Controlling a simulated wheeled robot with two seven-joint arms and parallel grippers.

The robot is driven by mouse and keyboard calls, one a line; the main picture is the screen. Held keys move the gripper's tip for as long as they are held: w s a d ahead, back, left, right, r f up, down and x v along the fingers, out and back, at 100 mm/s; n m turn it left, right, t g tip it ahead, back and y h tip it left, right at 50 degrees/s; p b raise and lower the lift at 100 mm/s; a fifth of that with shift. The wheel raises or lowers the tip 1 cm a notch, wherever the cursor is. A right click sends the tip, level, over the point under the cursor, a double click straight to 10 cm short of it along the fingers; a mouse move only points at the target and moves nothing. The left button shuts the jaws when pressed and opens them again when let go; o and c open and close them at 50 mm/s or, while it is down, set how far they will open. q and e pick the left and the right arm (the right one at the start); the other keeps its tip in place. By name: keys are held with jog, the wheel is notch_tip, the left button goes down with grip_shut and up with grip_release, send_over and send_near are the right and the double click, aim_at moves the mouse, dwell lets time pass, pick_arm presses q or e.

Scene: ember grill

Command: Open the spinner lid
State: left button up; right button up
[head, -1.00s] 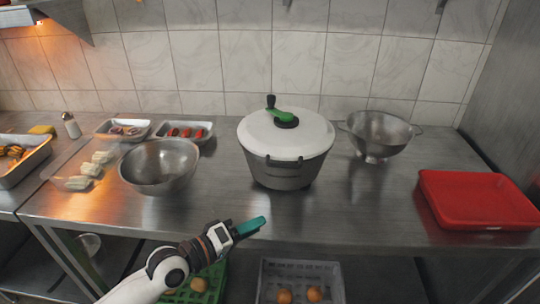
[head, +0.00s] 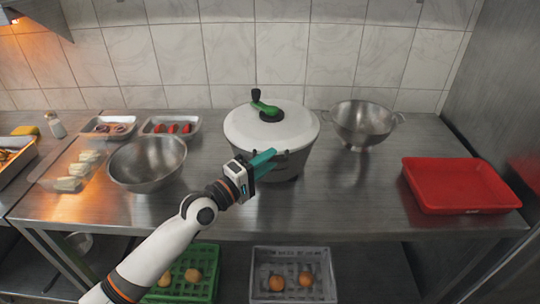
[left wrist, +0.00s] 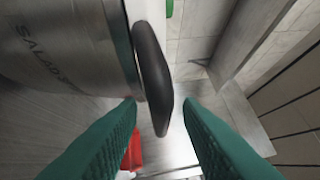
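The salad spinner (head: 270,165) stands upright on the steel counter, a grey metal pot with a white lid (head: 245,125) seated on top. The lid carries a green crank (head: 264,108) with a black knob. My left gripper (head: 266,162) is at the spinner's front side, just below the lid rim, and covers part of the pot. In the left wrist view, its two green fingers (left wrist: 162,105) are open, one on each side of a black handle (left wrist: 153,75) that sticks out from the pot; I see no clear contact. My right gripper is not in view.
A steel bowl (head: 147,163) stands left of the spinner. A colander (head: 362,124) and a red tray (head: 460,184) are to the right. Small food trays (head: 170,125) lie at the back left. Crates (head: 293,274) sit on the shelf below. Counter between spinner and red tray is clear.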

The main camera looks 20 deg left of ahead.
pick_arm(q)
jog(key=shift+w+d+r, duration=0.1)
jog(key=shift+w+d, duration=0.3)
jog(key=shift+w, duration=0.2)
grip_shut()
